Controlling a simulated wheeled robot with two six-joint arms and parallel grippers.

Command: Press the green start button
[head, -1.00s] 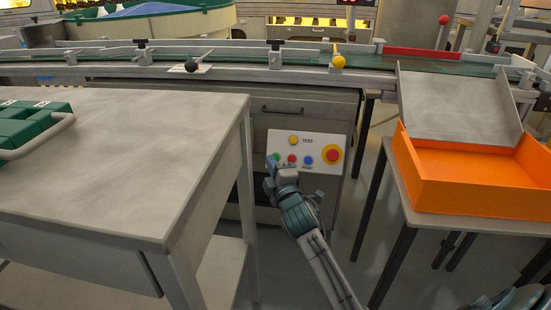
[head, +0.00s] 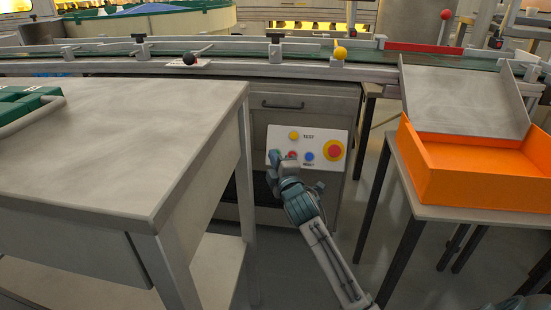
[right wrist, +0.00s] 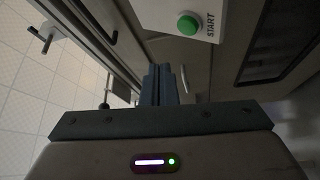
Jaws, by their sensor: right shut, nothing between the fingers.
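The green start button (right wrist: 188,25), labelled START, shows on a pale panel at the top of the right wrist view. In the head view the control panel (head: 313,137) is on the cabinet front, and my right gripper hides the green button there. My right gripper (head: 274,157) is in front of the panel's lower left part. In the right wrist view its shut fingers (right wrist: 158,78) are empty and appear below and left of the button, apart from it in the picture. Whether they touch the panel cannot be told. My left gripper is not in view.
The panel also has a yellow button (head: 294,136), a red button (head: 292,155), a blue button (head: 309,156) and a large red button on yellow (head: 333,151). A grey table (head: 130,150) stands left. An orange bin (head: 470,172) stands right. A conveyor (head: 225,62) runs behind.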

